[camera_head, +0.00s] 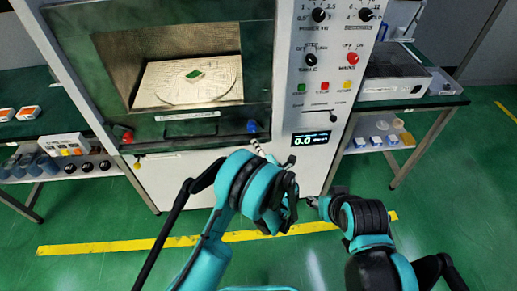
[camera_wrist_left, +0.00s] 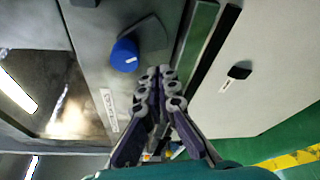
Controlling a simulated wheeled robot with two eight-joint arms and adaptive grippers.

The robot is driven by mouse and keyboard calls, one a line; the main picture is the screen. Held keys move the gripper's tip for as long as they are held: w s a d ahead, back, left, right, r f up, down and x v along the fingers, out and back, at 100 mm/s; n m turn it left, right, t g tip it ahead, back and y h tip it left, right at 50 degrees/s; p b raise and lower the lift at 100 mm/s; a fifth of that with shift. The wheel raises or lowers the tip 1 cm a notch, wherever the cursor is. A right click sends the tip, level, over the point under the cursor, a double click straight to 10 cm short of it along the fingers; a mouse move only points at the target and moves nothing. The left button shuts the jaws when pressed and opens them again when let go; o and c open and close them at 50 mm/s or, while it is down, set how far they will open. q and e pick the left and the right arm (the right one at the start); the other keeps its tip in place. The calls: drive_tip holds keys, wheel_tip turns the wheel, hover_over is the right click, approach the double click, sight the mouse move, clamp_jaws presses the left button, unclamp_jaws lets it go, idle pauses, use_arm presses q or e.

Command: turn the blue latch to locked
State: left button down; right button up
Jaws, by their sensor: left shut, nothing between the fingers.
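The blue latch (camera_head: 252,127) is at the lower right corner of the microwave generator's door frame. In the left wrist view the blue latch (camera_wrist_left: 125,55) is a round blue knob on a dark plate, left of the fingertips and apart from them in the picture. My left gripper (camera_head: 257,146) is just below the latch, pointing up toward it. In the left wrist view the left gripper's fingers (camera_wrist_left: 162,76) are together with nothing between them. My right gripper (camera_head: 313,201) is low, in front of the cabinet, away from the latch; its fingers are too small to judge.
A red latch (camera_head: 128,136) is at the frame's lower left corner. The chamber (camera_head: 150,85) holds a plate with a small green item. The control panel (camera_head: 325,75) has knobs and buttons, with a lit display (camera_head: 310,138) below. Side benches (camera_head: 440,101) flank the cabinet.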

sight(251, 136)
use_arm(q)
drive_tip(key=b+x, duration=0.1)
drive_tip(key=x, duration=0.4)
drive_tip(key=shift+w+a, duration=0.1)
drive_tip(key=shift+w, duration=0.2)
drive_tip(key=shift+w, duration=0.15)
